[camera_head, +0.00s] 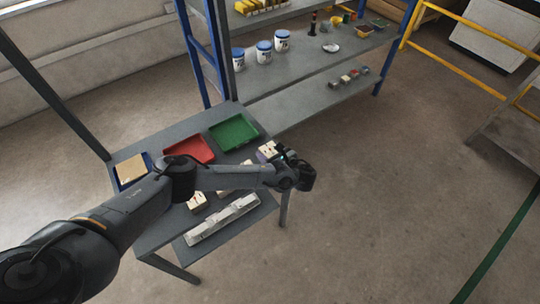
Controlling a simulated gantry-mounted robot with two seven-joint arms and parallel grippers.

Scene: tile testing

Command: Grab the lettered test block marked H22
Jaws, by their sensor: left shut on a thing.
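My left gripper (299,172) is at the right edge of the grey table, at the end of my arm, which reaches across the tabletop. It is shut on a small block, but the arm's end hides most of the grip. A cream block (267,150) with dark markings shows right beside the gripper; I cannot tell whether it is the held one. Another cream block (197,202) stands nearer the front, partly behind my forearm. The lettering is too small to read, so I cannot tell which block is H22. My right gripper is out of view.
A red tray (190,148) and a green tray (234,132) lie at the table's back. A blue-edged tray (132,170) with a tan panel is at left. A long pale rack (224,220) lies along the front. A shelf (310,75) with tubs stands behind. Floor at right is clear.

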